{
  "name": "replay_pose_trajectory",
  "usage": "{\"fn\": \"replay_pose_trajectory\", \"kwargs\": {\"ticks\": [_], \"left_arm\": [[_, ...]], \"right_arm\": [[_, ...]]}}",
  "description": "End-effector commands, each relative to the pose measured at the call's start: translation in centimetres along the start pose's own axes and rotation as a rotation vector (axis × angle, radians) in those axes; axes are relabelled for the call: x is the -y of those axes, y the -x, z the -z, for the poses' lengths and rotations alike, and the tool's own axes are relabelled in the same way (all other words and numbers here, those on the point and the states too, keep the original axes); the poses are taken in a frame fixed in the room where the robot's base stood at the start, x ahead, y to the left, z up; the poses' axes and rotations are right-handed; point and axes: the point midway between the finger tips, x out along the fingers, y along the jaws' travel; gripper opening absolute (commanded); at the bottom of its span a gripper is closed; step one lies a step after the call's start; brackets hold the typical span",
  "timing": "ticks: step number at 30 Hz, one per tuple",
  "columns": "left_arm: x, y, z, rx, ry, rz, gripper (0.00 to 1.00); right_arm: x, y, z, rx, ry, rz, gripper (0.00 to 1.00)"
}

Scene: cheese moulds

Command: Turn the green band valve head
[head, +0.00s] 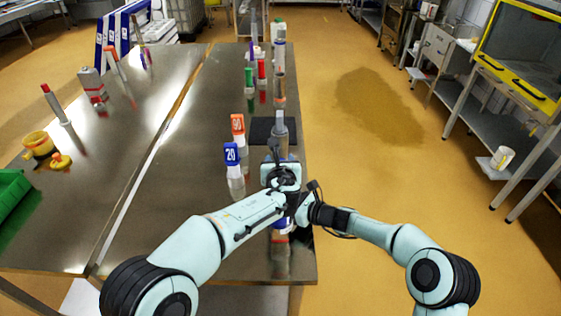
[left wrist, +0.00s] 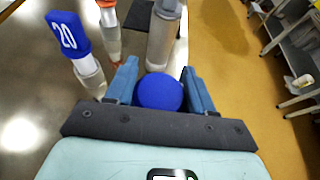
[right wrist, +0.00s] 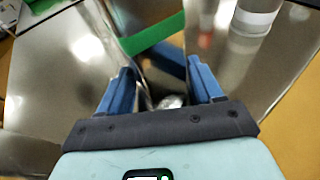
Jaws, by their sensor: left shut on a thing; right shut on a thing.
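My two grippers work close together at the front right of the steel table. My left gripper (head: 280,178) is shut on a round blue knob (left wrist: 160,92), which sits between its blue fingers in the left wrist view. My right gripper (head: 301,208) comes in from the right, just below it. In the right wrist view a grey body with a green band (right wrist: 152,33) shows between and beyond the fingers; this looks like the green band valve, and the gripper is shut on it. In the head view my arms hide the held part, and I cannot tell how knob and band join.
A blue tag marked 20 (head: 231,154) and an orange tag (head: 237,125) stand left of the grippers. Several upright banded parts, one green (head: 249,75), line up behind. A green bin (head: 12,195) and yellow pieces (head: 38,144) lie far left.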

Motion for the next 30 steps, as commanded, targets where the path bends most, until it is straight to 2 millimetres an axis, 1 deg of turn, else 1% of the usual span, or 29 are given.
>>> {"fn": "replay_pose_trajectory", "kwargs": {"ticks": [6,17,18,19,27,30], "left_arm": [[-0.06,0.04,-0.05,0.001,0.013,-0.033,0.22],[-0.1,0.04,-0.05,0.001,0.015,-0.036,0.22],[-0.1,0.04,-0.05,0.001,0.015,-0.036,0.66],[-0.1,0.04,-0.05,0.001,0.015,-0.036,0.74],[-0.09,0.05,-0.05,0.0,0.014,-0.035,0.74],[-0.08,0.22,-0.51,0.002,0.015,-0.035,0.74]], "right_arm": [[-0.1,-0.04,-0.05,0.001,0.002,-0.003,0.48],[-0.08,-0.04,-0.04,0.0,0.002,-0.002,0.48],[-0.08,-0.04,-0.04,0.0,0.002,-0.002,0.48],[-0.08,-0.04,-0.04,0.0,0.002,-0.002,0.48],[-0.06,-0.03,-0.04,0.001,0.001,-0.002,0.48],[-0.06,-0.03,-0.04,0.001,0.001,-0.001,0.48]]}}
